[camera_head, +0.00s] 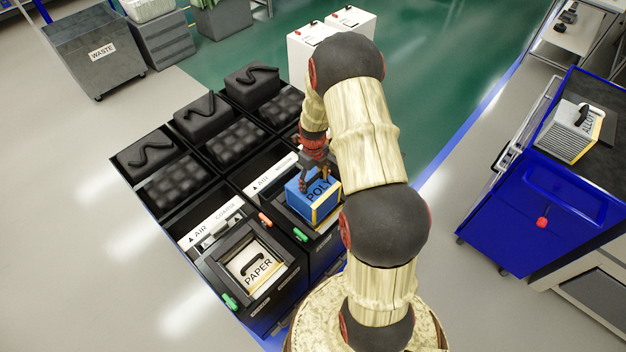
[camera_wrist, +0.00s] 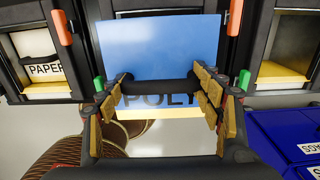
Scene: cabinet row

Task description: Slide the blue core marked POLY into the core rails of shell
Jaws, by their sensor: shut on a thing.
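The blue core marked POLY (camera_head: 309,200) shows in the head view as a blue block with a yellowish lower edge. In the wrist view the blue core (camera_wrist: 165,50) fills the middle, its black handle across it. My gripper (camera_wrist: 160,92) has its yellow-padded fingers at the ends of this handle, shut on it. In the head view my gripper (camera_head: 317,178) is on top of the core. The dark shell (camera_head: 329,240) with a green latch is at the core. The core hides much of its opening and rails, so I cannot tell whether it is inside.
The neighbouring shell at left holds a white PAPER core (camera_head: 257,268). Orange and green latches stick out beside the openings. A blue cart (camera_head: 540,215) at right carries a grey core marked ALLOY (camera_head: 570,135). The floor between cabinets and cart is clear.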

